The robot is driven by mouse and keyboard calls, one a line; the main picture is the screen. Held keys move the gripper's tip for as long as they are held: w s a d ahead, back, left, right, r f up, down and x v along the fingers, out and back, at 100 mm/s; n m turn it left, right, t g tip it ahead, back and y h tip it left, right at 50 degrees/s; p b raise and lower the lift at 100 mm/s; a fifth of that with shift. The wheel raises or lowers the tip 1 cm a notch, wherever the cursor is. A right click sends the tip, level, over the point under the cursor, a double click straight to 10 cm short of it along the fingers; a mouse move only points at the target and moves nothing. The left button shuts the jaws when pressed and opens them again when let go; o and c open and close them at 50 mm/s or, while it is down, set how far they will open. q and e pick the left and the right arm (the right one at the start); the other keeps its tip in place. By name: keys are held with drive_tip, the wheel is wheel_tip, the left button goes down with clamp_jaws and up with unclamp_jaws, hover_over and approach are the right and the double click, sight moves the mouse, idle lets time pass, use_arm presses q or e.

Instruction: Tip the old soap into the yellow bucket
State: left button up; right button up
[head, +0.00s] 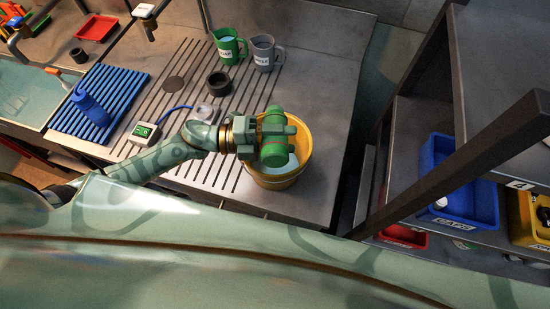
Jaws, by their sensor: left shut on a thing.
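The yellow bucket (304,150) stands on the grooved metal drainboard, with something pale inside it. My left gripper (278,136) is over the bucket, shut on a green container (274,153). The container lies across the jaws, with one green part beyond them and a rounder part on the near side, above the bucket's opening. The jaws hide its middle, and I cannot tell whether soap is running out of it. The gripper and container cover much of the bucket's mouth. My right gripper is not in view.
A green jug (229,46) and a grey jug (264,53) stand behind the bucket, near a black ring-shaped thing (219,84). A small scale-like device (144,133) and a blue rack with a blue bottle (91,107) are left. Shelves with a blue bin (461,205) stand right.

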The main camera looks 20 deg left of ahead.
sight(283, 162)
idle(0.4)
